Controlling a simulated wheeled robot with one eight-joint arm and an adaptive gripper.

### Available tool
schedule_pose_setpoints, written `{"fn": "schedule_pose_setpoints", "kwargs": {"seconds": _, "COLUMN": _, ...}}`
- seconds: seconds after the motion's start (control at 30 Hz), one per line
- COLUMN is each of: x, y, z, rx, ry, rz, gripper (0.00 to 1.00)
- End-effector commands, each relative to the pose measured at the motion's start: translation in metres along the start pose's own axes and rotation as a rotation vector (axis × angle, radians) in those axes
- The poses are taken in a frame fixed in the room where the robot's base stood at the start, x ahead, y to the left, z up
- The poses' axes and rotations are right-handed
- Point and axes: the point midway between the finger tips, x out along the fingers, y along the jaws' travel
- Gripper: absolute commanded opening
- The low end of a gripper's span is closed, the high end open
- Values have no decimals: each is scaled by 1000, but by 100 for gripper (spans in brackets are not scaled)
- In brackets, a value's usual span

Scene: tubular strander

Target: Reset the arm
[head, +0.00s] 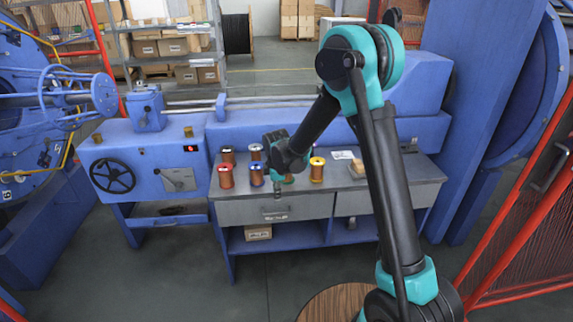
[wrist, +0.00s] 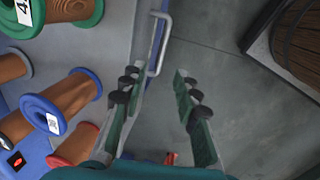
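My arm rises from the lower right of the head view and bends down to the workbench. My gripper (head: 277,188) hangs over the bench's front edge, just right of the blue-flanged spool (head: 256,176).
A red-flanged spool (head: 227,177) and a yellow-flanged spool (head: 317,170) stand on the workbench (head: 410,180). Its drawer (head: 265,210) has a protruding handle (wrist: 160,42) close to my fingers. A red mesh fence (head: 530,235) is at right.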

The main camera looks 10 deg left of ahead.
Motion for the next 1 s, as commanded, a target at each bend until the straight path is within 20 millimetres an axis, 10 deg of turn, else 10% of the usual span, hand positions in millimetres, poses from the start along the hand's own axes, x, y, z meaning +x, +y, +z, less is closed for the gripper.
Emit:
{"fn": "schedule_pose_setpoints", "kwargs": {"seconds": 0.37, "x": -51, "y": -32, "z": 77, "rx": 335, "ry": 5, "rz": 30, "gripper": 31}}
{"fn": "schedule_pose_setpoints", "kwargs": {"seconds": 1.0, "x": -133, "y": -210, "z": 230, "rx": 1364, "ry": 54, "rz": 143, "gripper": 31}}
